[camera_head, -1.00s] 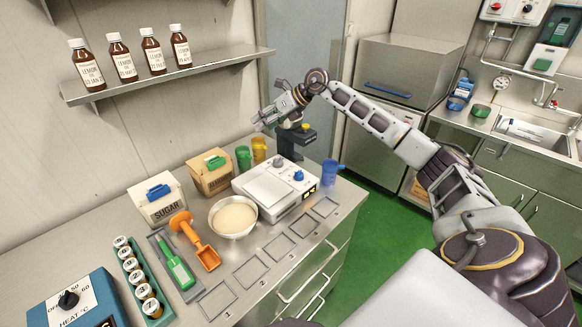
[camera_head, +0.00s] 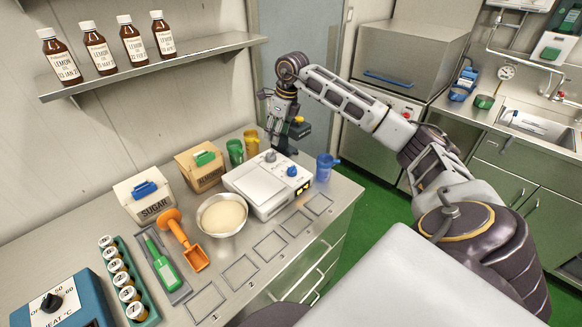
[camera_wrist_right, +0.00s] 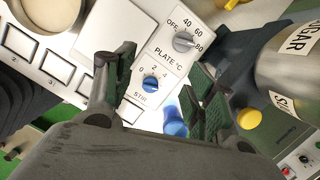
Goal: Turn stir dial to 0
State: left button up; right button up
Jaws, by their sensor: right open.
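The white hotplate (camera_head: 262,192) stands on the steel counter. Its blue stir dial (camera_head: 292,171) also shows in the right wrist view (camera_wrist_right: 151,83), with 0, 2 and 4 printed around it; I cannot surely tell which number it points to. The grey plate dial (camera_head: 270,156) sits beside it, and in the wrist view (camera_wrist_right: 183,41) it lies up and right of the stir dial. My right gripper (camera_head: 275,142) hangs down at the hotplate's far side. In the wrist view its open fingers (camera_wrist_right: 162,76) stand apart, with the stir dial between them in the picture; no contact shows. My left gripper is out of view.
A bowl (camera_head: 222,227) stands left of the hotplate, a blue cup (camera_head: 326,167) right of it. Green (camera_head: 235,152) and yellow (camera_head: 251,143) cups and a dark device with a yellow part (camera_head: 299,129) stand close to the right gripper. Marked squares line the counter front.

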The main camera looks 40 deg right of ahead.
aim_at(292, 167)
jog(key=s, duration=0.1)
jog(key=s+d+g+h, duration=0.1)
jog(key=s, duration=0.1)
jog(key=s+d+g, duration=0.1)
jog(key=shift+s+d+f, duration=0.25)
jog(key=shift+s+f, duration=0.05)
jog(key=shift+s, duration=0.1)
jog(key=shift+f+p, duration=1.2)
jog(key=shift+f, duration=5.7)
jog(key=c, duration=1.1)
jog(key=shift+o, duration=0.2)
